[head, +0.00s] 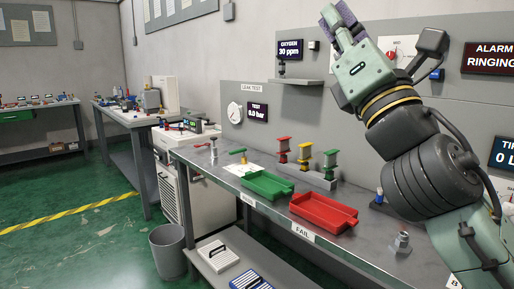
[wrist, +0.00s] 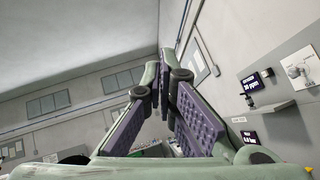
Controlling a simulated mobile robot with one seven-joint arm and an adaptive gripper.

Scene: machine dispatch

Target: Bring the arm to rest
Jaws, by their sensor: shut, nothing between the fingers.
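My arm rises at the right of the head view, with my gripper (head: 338,14) pointing up and to the left, well above the bench (head: 372,244). In the wrist view my gripper (wrist: 163,72) shows its two purple-padded fingers meeting at the tips, with nothing between them. The wrist camera looks past the fingers at the upper walls and ceiling. My gripper touches nothing in view.
On the bench are a green tray (head: 267,184), a red tray (head: 323,212) and red, yellow and green stamp-like pieces on a grey block (head: 318,177). A wall panel with signs (head: 289,50) stands behind my gripper. Green floor lies open at left, with a bin (head: 168,250).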

